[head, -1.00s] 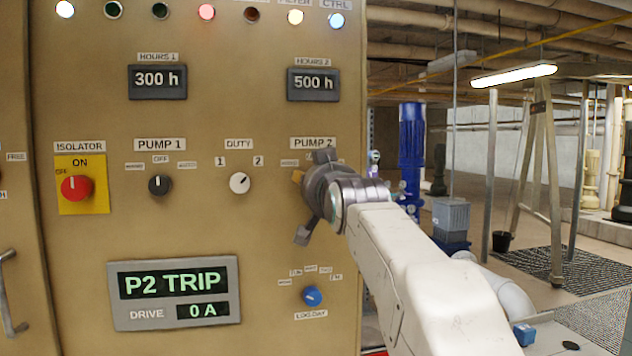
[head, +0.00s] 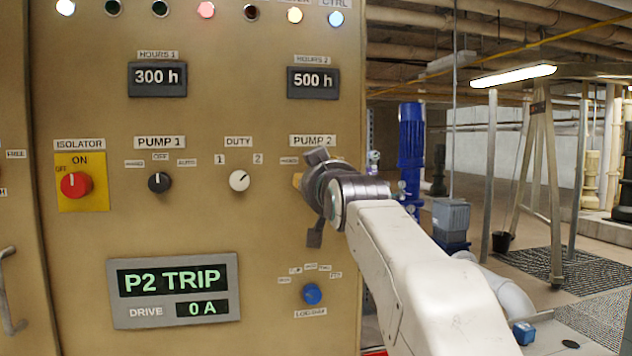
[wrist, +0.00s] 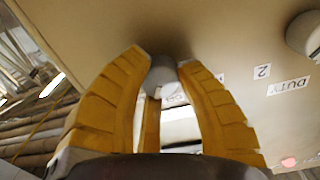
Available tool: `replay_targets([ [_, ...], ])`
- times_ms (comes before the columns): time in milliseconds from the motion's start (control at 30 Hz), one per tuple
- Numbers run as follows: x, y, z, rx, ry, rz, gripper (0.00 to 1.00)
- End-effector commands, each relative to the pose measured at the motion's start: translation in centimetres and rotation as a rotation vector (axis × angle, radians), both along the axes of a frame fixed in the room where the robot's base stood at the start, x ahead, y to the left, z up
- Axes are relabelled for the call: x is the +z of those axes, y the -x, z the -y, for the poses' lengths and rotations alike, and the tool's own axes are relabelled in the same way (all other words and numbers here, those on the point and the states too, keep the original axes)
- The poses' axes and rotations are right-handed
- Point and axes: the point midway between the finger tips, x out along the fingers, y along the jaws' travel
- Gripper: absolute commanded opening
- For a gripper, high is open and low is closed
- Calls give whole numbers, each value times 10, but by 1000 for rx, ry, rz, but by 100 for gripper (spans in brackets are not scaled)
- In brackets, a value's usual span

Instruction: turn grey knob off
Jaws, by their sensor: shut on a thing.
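The grey knob (wrist: 165,80) shows in the wrist view between the yellow fingers of my gripper (wrist: 163,66), against the tan panel. My gripper is shut on it, with a finger on either side. In the head view, my gripper (head: 302,182) is at the panel just below the PUMP 2 label (head: 313,141). There its body hides the knob and most of the markings around it, so I cannot read the knob's setting.
Left of my gripper are the DUTY knob (head: 239,180), the black PUMP 1 knob (head: 159,182) and the red isolator knob (head: 76,185). A blue knob (head: 312,294) sits below. The display (head: 174,290) reads P2 TRIP, 0 A.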

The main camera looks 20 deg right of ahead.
Motion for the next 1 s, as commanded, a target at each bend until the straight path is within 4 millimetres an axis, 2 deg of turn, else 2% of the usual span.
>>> replay_targets([
  [500,3,0,-1,-3,390,-69,0],
  [1000,4,0,-2,-6,527,-95,0],
])
